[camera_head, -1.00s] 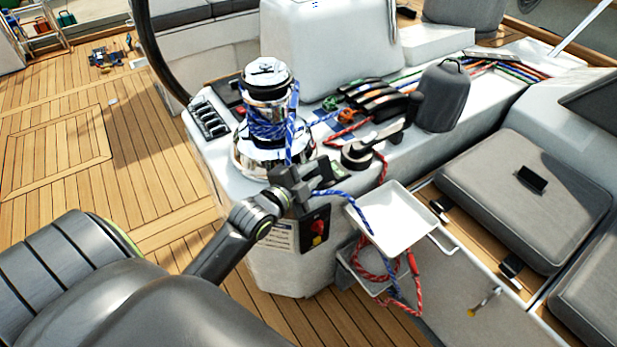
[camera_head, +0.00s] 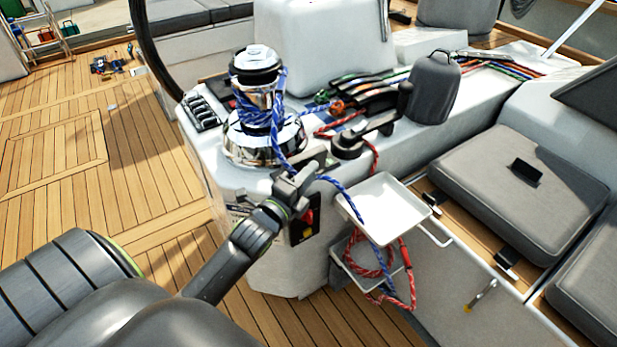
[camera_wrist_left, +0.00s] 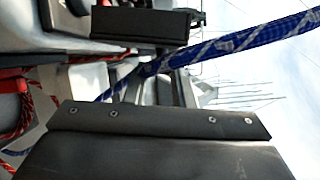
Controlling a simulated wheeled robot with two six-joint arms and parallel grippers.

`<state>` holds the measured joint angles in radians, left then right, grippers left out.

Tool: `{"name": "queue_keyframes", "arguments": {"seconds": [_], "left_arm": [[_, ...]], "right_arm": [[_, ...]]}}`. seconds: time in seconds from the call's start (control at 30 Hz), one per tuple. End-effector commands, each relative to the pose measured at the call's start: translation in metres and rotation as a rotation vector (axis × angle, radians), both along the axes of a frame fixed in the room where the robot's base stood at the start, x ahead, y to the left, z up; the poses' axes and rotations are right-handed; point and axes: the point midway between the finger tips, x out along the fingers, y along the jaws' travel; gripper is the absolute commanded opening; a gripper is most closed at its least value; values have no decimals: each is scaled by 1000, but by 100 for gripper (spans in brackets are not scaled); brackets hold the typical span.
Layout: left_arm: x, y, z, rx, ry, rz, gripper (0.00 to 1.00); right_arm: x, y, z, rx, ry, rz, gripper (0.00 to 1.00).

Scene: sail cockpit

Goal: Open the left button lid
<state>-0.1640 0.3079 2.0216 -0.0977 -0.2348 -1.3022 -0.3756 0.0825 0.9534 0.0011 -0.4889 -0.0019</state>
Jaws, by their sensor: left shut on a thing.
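My left gripper (camera_head: 303,176) is at the near edge of the white console, just below the chrome winch (camera_head: 262,135). Its dark fingers show at the top and bottom of the left wrist view (camera_wrist_left: 150,75). My right gripper is out of view.
A winch handle (camera_head: 372,133) and a grey bag (camera_head: 433,88) stand further right on the console. A white tray (camera_head: 382,207) with hanging red rope (camera_head: 405,275) is at its near side.

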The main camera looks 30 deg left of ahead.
Motion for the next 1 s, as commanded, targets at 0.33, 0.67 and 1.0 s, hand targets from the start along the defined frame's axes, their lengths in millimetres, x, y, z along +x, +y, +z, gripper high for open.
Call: {"name": "queue_keyframes", "arguments": {"seconds": [0.33, 0.67, 1.0], "left_arm": [[0, 0, -1, 20, -7, 0, 0], [0, 0, -1, 20, -7, 0, 31], [-7, 0, -2, 20, -7, 0, 31]], "right_arm": [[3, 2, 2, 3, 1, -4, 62], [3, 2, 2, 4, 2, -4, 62], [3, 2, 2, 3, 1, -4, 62]]}}
